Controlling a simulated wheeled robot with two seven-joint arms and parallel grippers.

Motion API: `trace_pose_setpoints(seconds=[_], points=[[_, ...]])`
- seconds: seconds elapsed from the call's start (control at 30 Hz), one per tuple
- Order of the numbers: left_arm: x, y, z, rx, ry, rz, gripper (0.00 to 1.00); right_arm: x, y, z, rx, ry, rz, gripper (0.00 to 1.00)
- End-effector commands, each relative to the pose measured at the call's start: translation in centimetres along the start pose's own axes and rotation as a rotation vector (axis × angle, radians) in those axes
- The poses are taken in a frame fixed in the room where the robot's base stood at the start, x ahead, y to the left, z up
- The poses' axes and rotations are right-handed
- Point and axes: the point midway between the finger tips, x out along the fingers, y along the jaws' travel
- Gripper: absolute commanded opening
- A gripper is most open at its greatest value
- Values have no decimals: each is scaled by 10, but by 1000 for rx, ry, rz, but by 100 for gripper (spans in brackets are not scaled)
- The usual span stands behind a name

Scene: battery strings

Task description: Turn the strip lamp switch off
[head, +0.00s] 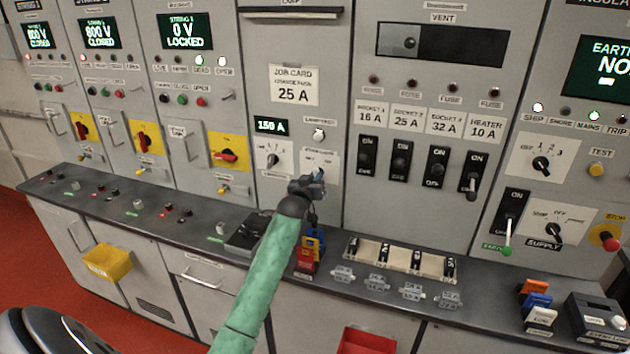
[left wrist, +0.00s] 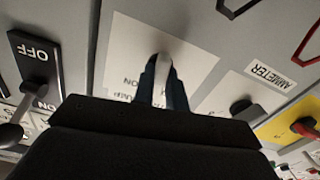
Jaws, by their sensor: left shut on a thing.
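The strip lamp switch is on a pale plate (head: 327,158) low on the grey panel, below the job card; the plate also shows in the left wrist view (left wrist: 196,62). A pale metal lever (left wrist: 162,66) stands out from that plate. My left gripper (head: 318,177) is at the plate, and in the left wrist view its two dark blue fingertips (left wrist: 161,82) are shut on the lever, one on each side. The plate's printing is partly hidden by the gripper, with "ON" legible near the fingers. My right gripper is in neither view.
The ammeter knob (head: 273,160) is just left of the switch in the head view. A row of black breaker switches (head: 400,160) is to the right. Coloured padlock-like items (head: 307,255) and a fuse tray (head: 372,252) are on the ledge below.

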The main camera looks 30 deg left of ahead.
Motion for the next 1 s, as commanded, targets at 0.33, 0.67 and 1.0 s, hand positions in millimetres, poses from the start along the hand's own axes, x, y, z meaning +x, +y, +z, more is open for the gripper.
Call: trace_pose_setpoints(seconds=[0.33, 0.67, 1.0], points=[[0, 0, 0, -250, 1, 0, 0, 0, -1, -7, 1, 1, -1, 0], [0, -1, 0, -359, 0, 0, 0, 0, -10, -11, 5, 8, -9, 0], [0, -1, 0, -374, 1, 0, 0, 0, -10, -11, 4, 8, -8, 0]])
